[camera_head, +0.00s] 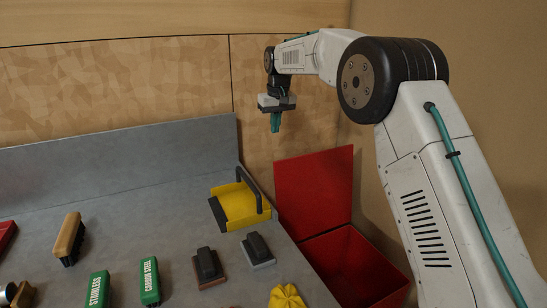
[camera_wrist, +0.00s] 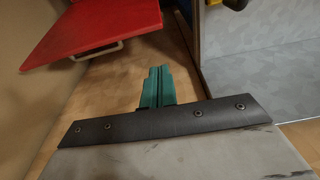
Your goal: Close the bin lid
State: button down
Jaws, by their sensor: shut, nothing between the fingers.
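The red bin (camera_head: 355,262) stands on the floor at the right end of the grey bench. Its red lid (camera_head: 314,187) is open, raised steeply at the back of the bin. In the wrist view the lid (camera_wrist: 90,28) is at the upper left, with a pale handle (camera_wrist: 97,50) on its edge. My gripper (camera_head: 275,122) has teal fingers and points down, above and a little left of the lid in the head view. The fingers show in the wrist view (camera_wrist: 157,85), shut together and empty, apart from the lid.
The grey bench (camera_head: 130,190) holds a yellow dustpan-like tray (camera_head: 240,205) with a dark handle near the bin. Several brushes and blocks and a yellow cloth (camera_head: 286,296) lie nearer. A wooden wall (camera_head: 140,85) stands behind, and a brown wall is at the right.

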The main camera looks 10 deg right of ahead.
jog(key=w+a+f, duration=0.2)
jog(key=w+f, duration=0.2)
jog(key=f, duration=0.8)
jog(key=shift+s+d+r, duration=0.1)
jog(key=shift+s+d, duration=0.15)
jog(key=shift+s, duration=0.4)
jog(key=shift+s+d+r, duration=0.1)
jog(key=shift+s+d, duration=0.1)
jog(key=shift+s, duration=0.5)
jog(key=shift+s+d+r, duration=0.1)
jog(key=shift+s+d, duration=0.15)
jog(key=shift+s, duration=0.4)
